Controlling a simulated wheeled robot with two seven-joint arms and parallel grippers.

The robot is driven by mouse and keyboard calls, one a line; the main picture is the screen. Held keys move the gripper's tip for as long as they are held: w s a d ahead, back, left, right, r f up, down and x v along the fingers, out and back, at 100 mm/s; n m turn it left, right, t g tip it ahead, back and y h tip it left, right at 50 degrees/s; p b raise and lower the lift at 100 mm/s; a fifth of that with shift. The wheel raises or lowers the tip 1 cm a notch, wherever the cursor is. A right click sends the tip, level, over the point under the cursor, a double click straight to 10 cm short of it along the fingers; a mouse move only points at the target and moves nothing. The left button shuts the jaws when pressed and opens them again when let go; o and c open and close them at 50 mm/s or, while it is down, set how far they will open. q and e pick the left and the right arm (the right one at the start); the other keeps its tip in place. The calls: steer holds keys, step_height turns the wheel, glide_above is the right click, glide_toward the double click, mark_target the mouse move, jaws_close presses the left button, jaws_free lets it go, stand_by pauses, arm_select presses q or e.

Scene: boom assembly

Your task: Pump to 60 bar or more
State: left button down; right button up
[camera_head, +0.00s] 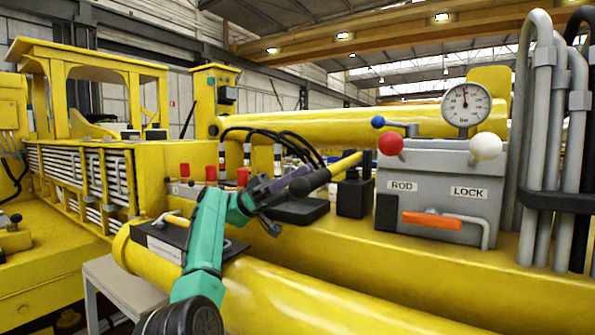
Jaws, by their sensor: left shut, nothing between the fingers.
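The round pressure gauge (466,104) stands on top of the grey valve block (440,180). Its needle points almost straight up; the dial is marked bar, but its numbers are too small to read surely. The pump lever (345,164) is a yellow bar with a black grip (310,181), slanting down to the left from beside a black block (354,195). My right gripper is out of view.
The valve block carries a red knob (390,144), a white knob (486,146), a blue-tipped lever (378,122), an orange handle (432,220) and ROD and LOCK labels. Grey pipes (542,140) rise at right. A yellow cylinder (300,295) crosses the front. Black hoses hang behind the lever.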

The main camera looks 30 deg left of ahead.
arm_select(q)
step_height(320, 180, up, 17)
steer(key=p, duration=1.3)
steer(key=shift+s, duration=0.3)
steer(key=shift+w+a+f, duration=0.1)
steer(key=shift+f, duration=0.1)
stand_by(0.3)
